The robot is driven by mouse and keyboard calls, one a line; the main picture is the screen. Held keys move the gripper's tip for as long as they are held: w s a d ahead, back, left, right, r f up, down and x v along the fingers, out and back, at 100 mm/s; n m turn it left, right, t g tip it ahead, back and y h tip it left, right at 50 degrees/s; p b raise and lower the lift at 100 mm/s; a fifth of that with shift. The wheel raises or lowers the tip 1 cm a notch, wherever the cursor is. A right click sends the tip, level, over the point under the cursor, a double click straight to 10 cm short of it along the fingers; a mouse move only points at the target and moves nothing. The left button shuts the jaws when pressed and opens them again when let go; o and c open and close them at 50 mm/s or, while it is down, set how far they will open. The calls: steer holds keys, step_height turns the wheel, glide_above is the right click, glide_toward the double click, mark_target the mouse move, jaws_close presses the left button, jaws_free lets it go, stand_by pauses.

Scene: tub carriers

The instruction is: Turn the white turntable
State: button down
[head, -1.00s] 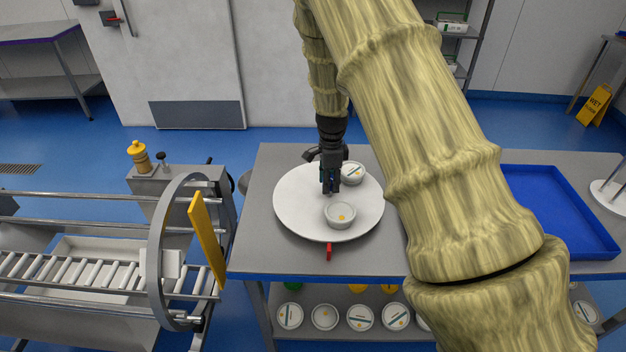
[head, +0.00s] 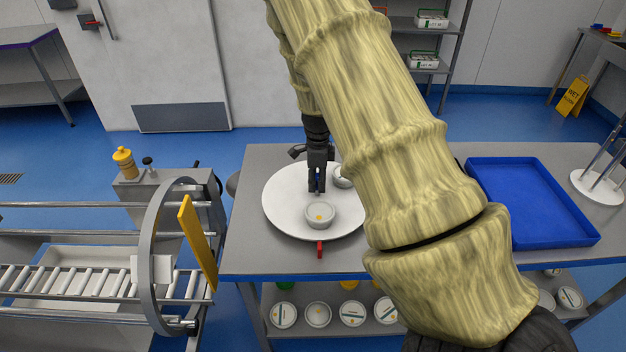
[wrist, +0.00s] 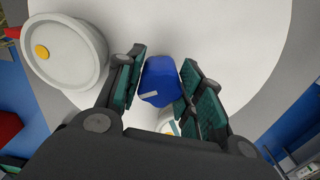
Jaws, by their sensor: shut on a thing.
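The white turntable (head: 283,215) is a round disc on the grey table. My gripper (head: 316,188) points down over its middle. In the wrist view, my gripper (wrist: 158,88) has its fingers on either side of a blue upright piece (wrist: 160,78) and is shut on it. A white tub (head: 320,214) with an orange dot stands on the front of the disc; it also shows in the wrist view (wrist: 62,50). A second tub (head: 341,178) stands behind right, partly hidden by my arm. A red marker (head: 320,249) sits at the table's front edge.
A blue tray (head: 530,205) and a white round stand with rods (head: 598,186) are on the right of the table. A roller conveyor with a ring (head: 165,250) stands close on the left. Several tubs sit on the shelf below.

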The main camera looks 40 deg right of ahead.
steer(key=shift+w+d+r, duration=0.1)
steer(key=shift+w+r, duration=0.05)
steer(key=c, duration=0.9)
jaws_free()
step_height(320, 180, up, 12)
steer(key=shift+f, duration=0.1)
